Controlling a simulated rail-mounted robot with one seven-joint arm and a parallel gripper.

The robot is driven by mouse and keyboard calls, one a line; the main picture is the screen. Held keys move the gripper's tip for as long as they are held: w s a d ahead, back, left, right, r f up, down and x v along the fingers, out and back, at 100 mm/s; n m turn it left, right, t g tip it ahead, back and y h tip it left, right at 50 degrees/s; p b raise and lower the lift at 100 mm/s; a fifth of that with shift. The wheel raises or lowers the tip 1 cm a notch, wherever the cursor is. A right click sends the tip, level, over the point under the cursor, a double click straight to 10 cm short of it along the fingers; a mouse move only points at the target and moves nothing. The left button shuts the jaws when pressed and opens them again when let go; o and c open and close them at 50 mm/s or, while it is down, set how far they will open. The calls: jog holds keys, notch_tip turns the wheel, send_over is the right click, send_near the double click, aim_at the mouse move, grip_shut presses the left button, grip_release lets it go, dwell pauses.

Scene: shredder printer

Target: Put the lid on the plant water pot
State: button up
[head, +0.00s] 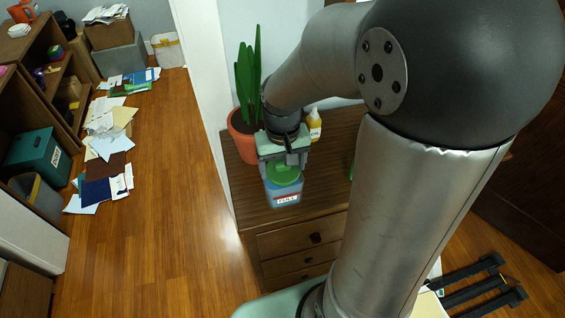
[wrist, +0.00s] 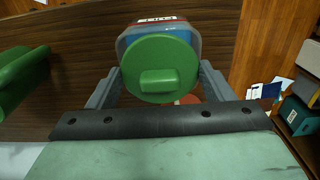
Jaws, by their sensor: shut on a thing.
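The green round lid (wrist: 160,68) with a raised handle is between the two fingers of my gripper (wrist: 158,82), which is shut on it. In the head view the lid (head: 285,173) shows below my gripper (head: 284,158). The plant water pot (head: 283,193) is a bluish, see-through container with a red and white label reading "FULL", on the brown cabinet top. In the wrist view the pot (wrist: 212,46) shows behind the lid, which overlaps its opening. I cannot tell whether the lid is seated on the rim or just above it.
A potted plant (head: 243,134) stands close on the left, and a yellow bottle (head: 314,126) stands behind. A green object (wrist: 20,80) is at the left of the wrist view. Papers (head: 108,145) litter the floor.

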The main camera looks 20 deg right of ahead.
jog(key=shift+f, duration=0.4)
jog(key=o, duration=1.1)
jog(key=shift+c, duration=0.2)
notch_tip(320, 180, up, 17)
jog(key=s+f, duration=1.1)
jog(key=f, duration=0.1)
jog(key=shift+s+a+n+t+b, duration=0.15)
jog(key=shift+s+n+t+b, duration=0.15)
jog(key=shift+s+n+b, duration=0.1)
